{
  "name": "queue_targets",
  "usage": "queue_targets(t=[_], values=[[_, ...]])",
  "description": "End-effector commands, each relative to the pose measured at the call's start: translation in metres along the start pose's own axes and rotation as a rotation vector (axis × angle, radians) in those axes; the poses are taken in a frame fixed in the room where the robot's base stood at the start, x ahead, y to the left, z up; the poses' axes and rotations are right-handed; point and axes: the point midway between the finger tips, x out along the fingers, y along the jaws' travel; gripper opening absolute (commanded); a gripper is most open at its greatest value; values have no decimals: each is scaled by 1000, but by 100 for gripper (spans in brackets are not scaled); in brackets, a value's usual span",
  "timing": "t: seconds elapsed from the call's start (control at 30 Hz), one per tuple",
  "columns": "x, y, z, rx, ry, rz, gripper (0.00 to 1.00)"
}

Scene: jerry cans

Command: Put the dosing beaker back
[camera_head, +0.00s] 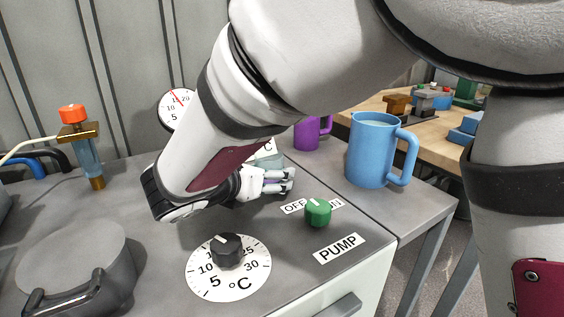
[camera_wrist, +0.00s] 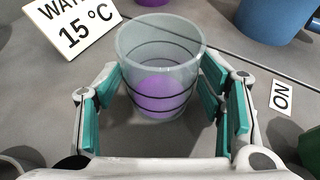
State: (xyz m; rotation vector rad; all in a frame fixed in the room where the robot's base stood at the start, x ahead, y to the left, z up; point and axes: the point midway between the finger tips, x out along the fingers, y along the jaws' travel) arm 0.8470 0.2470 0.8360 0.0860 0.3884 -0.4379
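The dosing beaker, a clear cup with dark rings and purple liquid inside, is between my two fingers in the wrist view (camera_wrist: 160,60). In the head view my gripper (camera_head: 284,180) reaches low over the grey bench top, and its fingers hide most of the beaker. In the wrist view my gripper (camera_wrist: 162,85) has its teal pads on either side of the beaker, very close to its walls. I cannot tell whether both pads press on it. The beaker looks upright; whether its base touches the bench is unclear.
A green pump knob (camera_head: 318,212) stands just right of my gripper, and a black dial knob (camera_head: 227,250) is in front. A blue jug (camera_head: 371,150) and a purple mug (camera_head: 306,134) stand behind. A water 15 °C sign (camera_wrist: 72,22) is beside the beaker.

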Motion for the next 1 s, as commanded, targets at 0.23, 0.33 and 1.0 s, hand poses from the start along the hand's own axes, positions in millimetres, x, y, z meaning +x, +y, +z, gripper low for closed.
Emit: queue_targets(t=[0.23,0.33,1.0], values=[[-5,0,4,0,0,1,62],[-19,1,5,0,0,2,62],[-118,-4,6,14,2,-11,62]])
